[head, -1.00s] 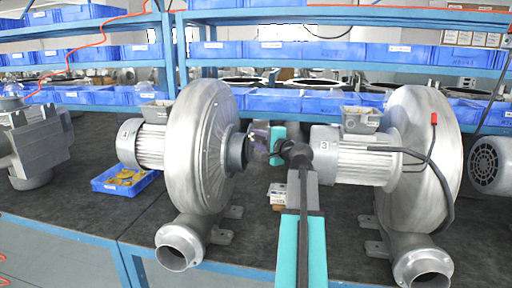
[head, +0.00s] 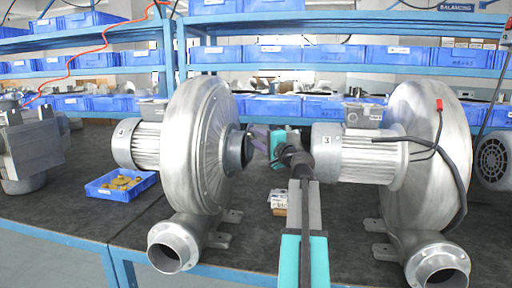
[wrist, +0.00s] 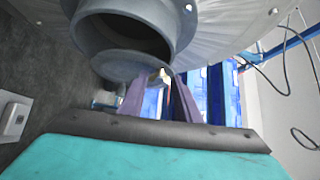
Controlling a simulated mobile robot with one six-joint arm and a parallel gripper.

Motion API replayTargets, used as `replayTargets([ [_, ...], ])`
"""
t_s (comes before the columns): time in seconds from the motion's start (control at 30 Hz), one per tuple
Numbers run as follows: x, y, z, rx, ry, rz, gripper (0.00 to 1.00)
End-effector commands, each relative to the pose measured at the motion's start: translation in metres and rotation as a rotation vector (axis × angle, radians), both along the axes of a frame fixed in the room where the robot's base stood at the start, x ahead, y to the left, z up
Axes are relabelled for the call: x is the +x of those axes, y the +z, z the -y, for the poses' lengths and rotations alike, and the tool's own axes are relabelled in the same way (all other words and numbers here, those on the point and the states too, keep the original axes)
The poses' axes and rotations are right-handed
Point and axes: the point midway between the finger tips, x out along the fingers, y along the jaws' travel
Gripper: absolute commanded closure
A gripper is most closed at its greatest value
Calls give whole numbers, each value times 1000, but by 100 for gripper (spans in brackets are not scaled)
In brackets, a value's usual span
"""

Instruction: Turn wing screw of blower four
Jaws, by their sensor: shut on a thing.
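The left blower (head: 208,145) has a round grey housing and a dark inlet ring (head: 238,150) facing right. My gripper (head: 252,139), with purple fingers and a teal body, is at the right side of this inlet. In the wrist view the inlet ring (wrist: 125,38) fills the top, and my gripper (wrist: 163,78) has its tips at the ring's lower edge. The tips are shut on a small pale, brassy piece, apparently the wing screw (wrist: 160,74). The fingers hide most of it.
The blower marked 3 (head: 425,140) stands close on the right, its motor behind my arm. A blue tray (head: 110,195) of yellow parts lies left of the left blower. A small box (head: 278,197) sits between the blowers. Shelves of blue bins line the back.

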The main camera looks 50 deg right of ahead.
Motion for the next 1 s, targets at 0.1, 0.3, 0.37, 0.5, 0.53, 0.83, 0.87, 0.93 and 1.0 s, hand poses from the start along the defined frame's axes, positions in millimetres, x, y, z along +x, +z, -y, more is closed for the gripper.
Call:
replayTargets([
  [0.1,0,-11,0,-26,3,10,92],
  [0.3,0,-12,0,-70,3,39,92],
  [0.37,0,-12,0,-85,2,47,92],
  [0.5,1,-13,1,-115,3,66,92],
  [0.53,1,-13,1,-121,3,70,92],
  [0.83,1,-14,1,-189,4,113,92],
  [0.87,1,-14,1,-195,4,117,92],
  [0.93,1,-15,1,-210,4,126,92],
  [1.0,2,-15,2,-225,4,136,92],
])
